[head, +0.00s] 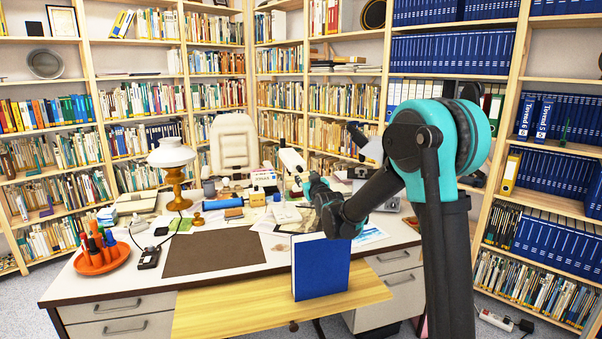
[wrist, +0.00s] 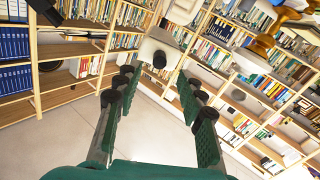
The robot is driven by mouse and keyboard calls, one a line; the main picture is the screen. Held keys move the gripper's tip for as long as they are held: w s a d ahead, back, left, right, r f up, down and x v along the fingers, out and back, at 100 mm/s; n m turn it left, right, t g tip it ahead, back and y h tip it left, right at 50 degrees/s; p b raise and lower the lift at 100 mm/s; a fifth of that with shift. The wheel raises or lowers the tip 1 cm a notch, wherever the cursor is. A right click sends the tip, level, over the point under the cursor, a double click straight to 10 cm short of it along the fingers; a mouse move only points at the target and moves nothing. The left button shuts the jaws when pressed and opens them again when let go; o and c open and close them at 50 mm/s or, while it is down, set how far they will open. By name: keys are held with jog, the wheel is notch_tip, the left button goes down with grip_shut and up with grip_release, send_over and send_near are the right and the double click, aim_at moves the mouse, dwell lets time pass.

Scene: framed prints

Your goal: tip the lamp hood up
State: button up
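A white, elongated lamp hood (head: 291,160) stands tilted above the back of the desk in the head view. In the wrist view a pale hood-like part (wrist: 157,46) with a dark round knob shows just beyond and between the fingertips. My gripper (head: 304,182) is close below and right of the hood in the head view. In the wrist view my gripper (wrist: 154,82) has its fingers wide apart with nothing between them. I cannot tell whether a fingertip touches the hood. The lamp's lower arm is largely hidden among desk clutter.
A lamp with a white glass shade (head: 171,153) stands on the desk (head: 100,287) at left. A blue book (head: 321,266) stands upright at the front. A red-orange pen tray (head: 101,259) is at front left. A cream chair (head: 232,142) and bookshelves are behind.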

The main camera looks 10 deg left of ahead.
aim_at(301, 171)
jog(key=x, duration=0.6)
jog(key=shift+w+a, duration=0.1)
jog(key=shift+w, duration=0.2)
jog(key=shift+c, duration=0.6)
grip_shut()
